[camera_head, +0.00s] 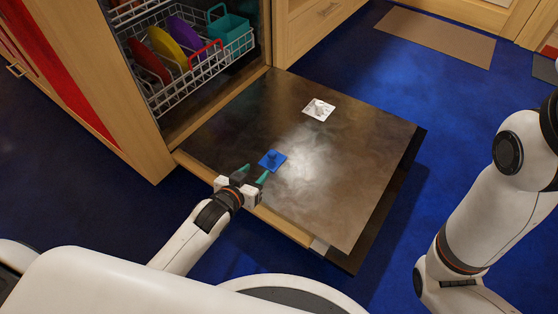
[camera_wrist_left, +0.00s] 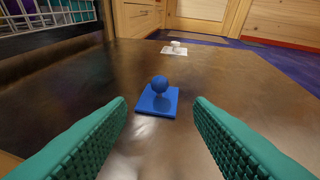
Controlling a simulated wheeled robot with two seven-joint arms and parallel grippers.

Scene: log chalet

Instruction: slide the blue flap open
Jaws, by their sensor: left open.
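The blue flap (camera_head: 272,160) is a small square plate with a round knob on the dark inner face of the lowered dishwasher door (camera_head: 345,155). In the left wrist view the blue flap (camera_wrist_left: 157,101) lies straight ahead, its knob standing up between the fingers but beyond their tips. My left gripper (camera_head: 256,174) is open and empty, just short of the flap on its near side. Its green fingers also show in the left wrist view (camera_wrist_left: 160,112). My right arm shows at the right of the head view, but its gripper is not visible.
A white square piece (camera_head: 319,110) with a raised part sits farther out on the door. The dish rack (camera_head: 200,75) holds several coloured plates and a teal basket (camera_head: 230,32). Wooden cabinets stand behind. Blue floor and a brown mat (camera_head: 437,36) lie beyond the door.

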